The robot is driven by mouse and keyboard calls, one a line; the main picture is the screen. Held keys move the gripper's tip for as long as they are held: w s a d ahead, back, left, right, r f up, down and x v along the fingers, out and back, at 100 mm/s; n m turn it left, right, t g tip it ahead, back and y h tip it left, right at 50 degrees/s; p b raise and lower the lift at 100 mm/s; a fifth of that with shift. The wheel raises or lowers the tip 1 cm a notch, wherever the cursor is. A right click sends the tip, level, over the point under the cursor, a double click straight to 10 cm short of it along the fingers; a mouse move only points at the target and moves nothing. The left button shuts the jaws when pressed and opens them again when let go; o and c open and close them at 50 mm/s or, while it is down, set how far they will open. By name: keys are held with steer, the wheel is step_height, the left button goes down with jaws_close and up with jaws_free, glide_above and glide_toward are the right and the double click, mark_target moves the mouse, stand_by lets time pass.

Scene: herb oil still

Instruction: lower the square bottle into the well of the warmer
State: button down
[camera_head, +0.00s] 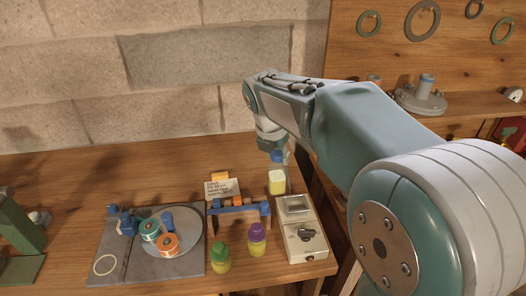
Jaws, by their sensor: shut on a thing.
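The square bottle (277,183) is pale yellow with what looks like a blue top, and it hangs upright below my gripper (278,160). My gripper is small in view and shut on the bottle's top; its fingertips are hard to make out. The warmer (312,252) is a light box with a dial on its front part and a square well (295,204) at its back end. The bottle shows just behind and left of the well in the picture, outside it. Its exact height above the bench cannot be told.
Left of the warmer stand a purple-capped bottle (257,240), a green-capped bottle (220,258) and a blue-topped rack (240,208) with a label card (222,189) behind. Farther left, a grey plate (118,240) holds a round disc with spools. The bench's back left is clear.

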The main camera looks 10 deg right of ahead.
steer(key=d+f, duration=0.5)
steer(key=shift+s+d+m, duration=0.3)
steer(key=shift+s+d, duration=0.05)
steer(key=shift+s+f, duration=0.1)
stand_by(1.1)
steer(key=shift+f, duration=0.7)
steer(key=shift+f, duration=0.55)
stand_by(0.7)
steer(key=shift+c, duration=1.3)
jaws_free()
